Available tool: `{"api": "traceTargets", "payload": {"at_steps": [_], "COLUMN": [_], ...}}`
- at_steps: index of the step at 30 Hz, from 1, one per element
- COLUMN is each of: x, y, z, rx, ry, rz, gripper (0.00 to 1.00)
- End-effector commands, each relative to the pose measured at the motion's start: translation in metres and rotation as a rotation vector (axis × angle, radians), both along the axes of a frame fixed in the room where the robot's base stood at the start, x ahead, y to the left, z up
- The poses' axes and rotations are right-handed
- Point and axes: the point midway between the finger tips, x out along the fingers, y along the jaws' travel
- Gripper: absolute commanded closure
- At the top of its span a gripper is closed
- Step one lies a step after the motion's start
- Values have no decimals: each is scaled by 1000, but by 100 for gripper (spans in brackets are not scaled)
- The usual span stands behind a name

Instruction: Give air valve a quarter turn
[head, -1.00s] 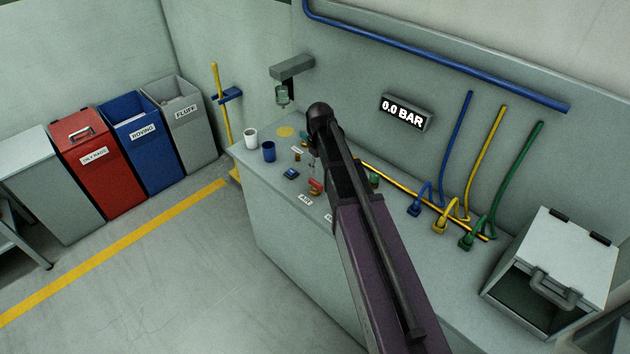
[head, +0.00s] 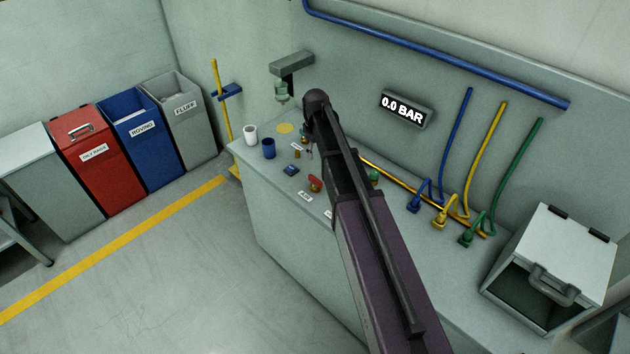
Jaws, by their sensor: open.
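The air valve (head: 315,184) has a red handle and sits on the grey bench top, just behind a small white label that reads AIR (head: 305,196). My dark arm reaches over the bench and hides part of the area right of the valve. Only a small part of my gripper (head: 309,151) shows beside the arm, above and behind the red handle in the picture. It is open and appears apart from the valve. The wall display (head: 405,110) reads 0.0 BAR.
A white cup (head: 250,134), a blue cup (head: 268,149) and a small blue item (head: 291,170) stand left of the valve. Blue, yellow and green hoses (head: 465,238) and a grey lidded box (head: 552,270) are at the right. The floor left of the bench is clear.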

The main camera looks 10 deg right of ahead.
Motion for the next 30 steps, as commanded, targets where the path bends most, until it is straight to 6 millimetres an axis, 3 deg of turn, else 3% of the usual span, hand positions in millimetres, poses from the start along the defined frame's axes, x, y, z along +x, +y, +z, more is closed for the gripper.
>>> {"api": "traceTargets", "payload": {"at_steps": [30], "x": [0], "y": [0], "z": [-78], "rx": [0], "ry": [0], "rz": [0], "gripper": [43]}}
